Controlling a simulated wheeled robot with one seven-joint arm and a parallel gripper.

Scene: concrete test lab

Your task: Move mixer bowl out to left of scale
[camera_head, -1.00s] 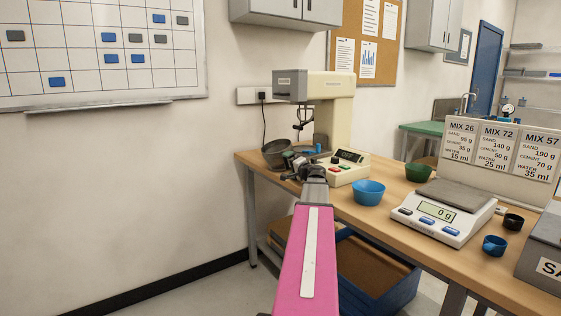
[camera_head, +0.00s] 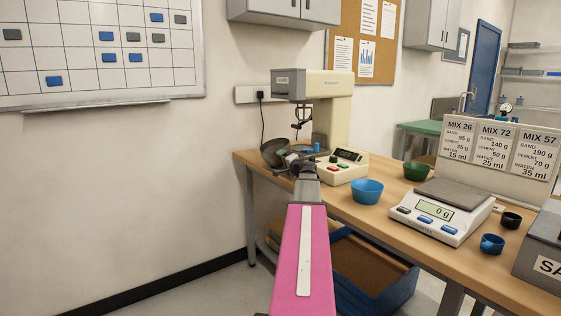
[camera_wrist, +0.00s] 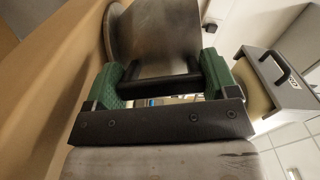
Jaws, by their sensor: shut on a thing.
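The grey metal mixer bowl (camera_head: 271,150) is on the left end of the bench, beside the foot of the cream mixer (camera_head: 340,115). It looks slightly tilted. In the wrist view the bowl (camera_wrist: 160,30) fills the top middle. My gripper (camera_wrist: 163,83) has its green fingers on both sides of a dark bar at the bowl, which looks like its handle. In the head view my gripper (camera_head: 296,164) is at the bowl's near right side, partly hiding it. The white scale (camera_head: 443,208) stands further right and reads 0 g.
A blue bowl (camera_head: 367,191) stands between the mixer and scale, with a green bowl (camera_head: 417,171) behind it. A mix sign (camera_head: 500,150), small cups and a grey box (camera_head: 545,250) are to the right. Bench space left of the scale is partly free.

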